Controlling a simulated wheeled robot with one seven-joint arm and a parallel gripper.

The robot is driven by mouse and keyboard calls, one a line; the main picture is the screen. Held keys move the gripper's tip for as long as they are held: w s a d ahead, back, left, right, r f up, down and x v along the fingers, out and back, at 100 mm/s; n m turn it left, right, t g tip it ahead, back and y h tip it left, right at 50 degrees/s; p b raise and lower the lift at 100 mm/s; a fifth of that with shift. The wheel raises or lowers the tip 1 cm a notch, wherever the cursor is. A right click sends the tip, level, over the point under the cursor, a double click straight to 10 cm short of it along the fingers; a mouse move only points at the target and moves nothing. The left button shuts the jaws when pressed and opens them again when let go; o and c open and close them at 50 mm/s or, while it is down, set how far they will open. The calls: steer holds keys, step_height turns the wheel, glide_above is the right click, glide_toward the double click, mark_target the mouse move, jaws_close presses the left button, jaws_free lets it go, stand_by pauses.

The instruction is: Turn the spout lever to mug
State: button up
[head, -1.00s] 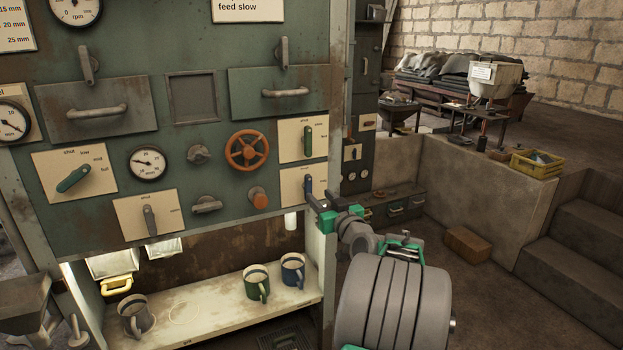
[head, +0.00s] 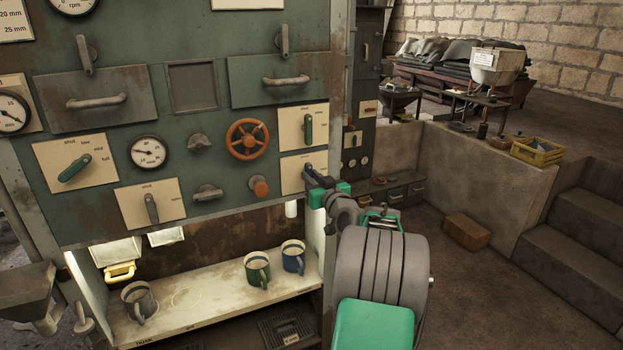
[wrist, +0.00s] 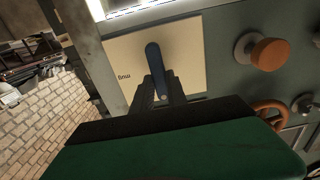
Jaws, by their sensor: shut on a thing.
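The spout lever (wrist: 154,62) is a dark blue handle on a cream plate (wrist: 191,45), seen upside down in the wrist view. An inverted label that reads as "mug" is on the plate's left side there. My gripper (wrist: 162,92) has its two dark fingers closed on either side of the lever. In the head view my gripper (head: 313,180) is at the lower right cream plate (head: 292,170) and hides most of the lever. A blue mug (head: 293,258), a green mug (head: 257,270) and a grey mug (head: 138,300) stand on the shelf below the panel.
A pale spout (head: 291,209) hangs under the panel above the blue mug. An orange knob (head: 261,187) and an orange handwheel (head: 247,140) are left of the lever plate. Another lever plate (head: 303,126) is just above. Open floor lies right of my arm.

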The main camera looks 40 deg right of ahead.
jaws_close()
steer(key=shift+m, duration=0.4)
steer(key=shift+s+d+f+m+p, duration=0.1)
steer(key=shift+d+f+m+p, duration=0.05)
steer(key=shift+m, duration=2.7)
steer(key=shift+d+f+m+p, duration=0.1)
steer(key=shift+d+m, duration=0.05)
steer(key=shift+m, duration=2.75)
steer(key=shift+s+d+f+m+p, duration=0.1)
steer(key=shift+d+f+m+p, duration=0.05)
steer(key=shift+m, duration=2.7)
steer(key=o, duration=0.7)
jaws_free()
steer(key=shift+w, duration=0.1)
